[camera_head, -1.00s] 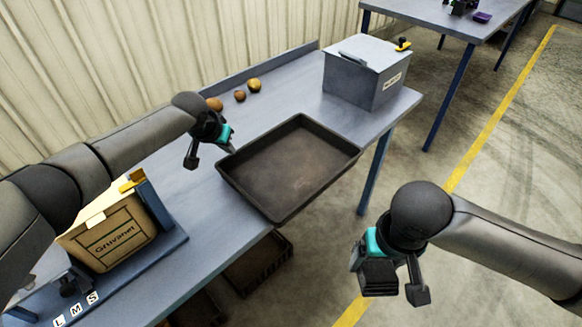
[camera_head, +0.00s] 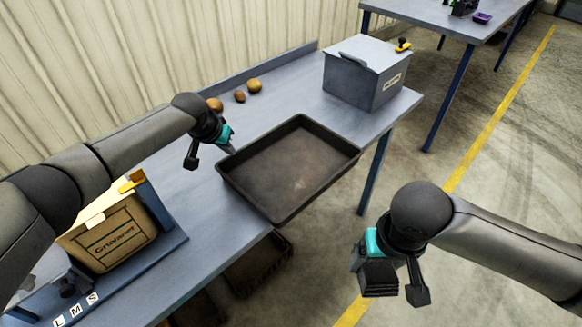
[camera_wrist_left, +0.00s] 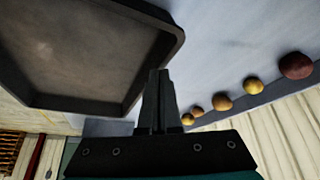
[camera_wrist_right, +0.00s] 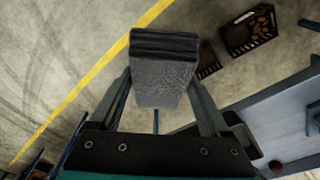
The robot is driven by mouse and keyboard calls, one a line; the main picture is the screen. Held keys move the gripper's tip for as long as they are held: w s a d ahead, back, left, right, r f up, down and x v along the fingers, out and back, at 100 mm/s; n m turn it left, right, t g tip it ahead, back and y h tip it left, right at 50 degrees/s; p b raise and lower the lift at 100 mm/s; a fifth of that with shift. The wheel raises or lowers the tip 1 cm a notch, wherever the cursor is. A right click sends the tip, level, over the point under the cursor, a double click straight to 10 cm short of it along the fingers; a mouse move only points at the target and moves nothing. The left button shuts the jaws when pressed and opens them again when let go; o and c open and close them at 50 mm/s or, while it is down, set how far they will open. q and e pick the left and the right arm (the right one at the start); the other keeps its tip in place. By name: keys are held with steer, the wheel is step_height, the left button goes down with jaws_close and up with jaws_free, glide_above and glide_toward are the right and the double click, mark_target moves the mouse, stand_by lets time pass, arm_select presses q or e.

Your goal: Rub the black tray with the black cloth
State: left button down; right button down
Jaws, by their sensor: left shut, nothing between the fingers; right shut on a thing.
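The black tray (camera_head: 275,160) lies on the grey-blue bench, its front right corner near the bench edge. Its floor has a brownish, dusty look with a pale spot. The tray also shows in the left wrist view (camera_wrist_left: 75,55). My left gripper (camera_wrist_left: 158,75) is shut and empty, close beside the tray's left rim. My right gripper (camera_head: 395,280) is shut on the black cloth (camera_wrist_right: 165,75), a thick folded pad. It holds the cloth in the air over the floor, right of and in front of the bench, apart from the tray.
Several potatoes (camera_head: 254,85) lie behind the tray along the wall. A grey lidded box (camera_head: 362,80) stands at the bench's far right end. A cardboard box (camera_head: 112,235) stands at the left. Dark crates (camera_head: 258,265) sit below the bench. The floor at right is open.

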arm_select(q)
steer(key=shift+f+b, duration=0.4)
steer(key=shift+f, duration=0.15)
arm_select(e)
steer(key=shift+f, duration=0.35)
stand_by(0.3)
